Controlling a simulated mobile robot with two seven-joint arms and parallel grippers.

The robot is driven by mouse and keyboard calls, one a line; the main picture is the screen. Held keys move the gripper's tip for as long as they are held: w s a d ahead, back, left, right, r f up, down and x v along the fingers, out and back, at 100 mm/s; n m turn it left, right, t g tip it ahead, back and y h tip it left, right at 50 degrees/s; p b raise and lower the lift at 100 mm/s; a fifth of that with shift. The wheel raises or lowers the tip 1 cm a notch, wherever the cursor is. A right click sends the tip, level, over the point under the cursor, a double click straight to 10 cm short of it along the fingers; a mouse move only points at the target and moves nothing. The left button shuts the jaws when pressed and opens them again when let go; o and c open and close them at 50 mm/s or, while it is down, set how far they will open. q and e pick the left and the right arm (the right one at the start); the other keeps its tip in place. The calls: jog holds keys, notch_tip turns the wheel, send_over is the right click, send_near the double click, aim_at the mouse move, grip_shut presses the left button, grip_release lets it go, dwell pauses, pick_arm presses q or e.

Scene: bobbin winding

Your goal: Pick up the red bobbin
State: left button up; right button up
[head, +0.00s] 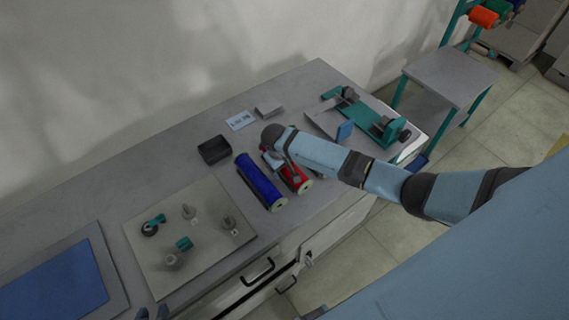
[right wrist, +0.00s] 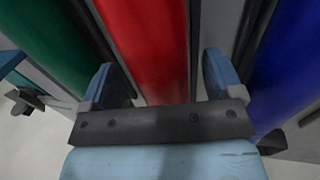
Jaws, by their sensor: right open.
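The red bobbin (head: 304,186) lies on the grey bench, partly covered by my right arm in the head view. In the right wrist view the red bobbin (right wrist: 150,45) runs between the two blue fingers of my right gripper (right wrist: 162,80). These fingers are apart, one toward each side of it, with nothing gripped. I cannot tell how far down they reach. In the head view my right gripper (head: 285,168) is over the red bobbin.
A blue bobbin (head: 260,182) lies close beside the red one. A green bobbin (right wrist: 45,45) is on its other side. A black box (head: 214,150), a plate with small parts (head: 150,260) and a teal winding device (head: 365,120) stand on the bench.

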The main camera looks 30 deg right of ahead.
jog(key=shift+c, duration=0.5)
jog(key=c, duration=1)
jog(key=shift+r, duration=0.1)
jog(key=shift+c, duration=0.2)
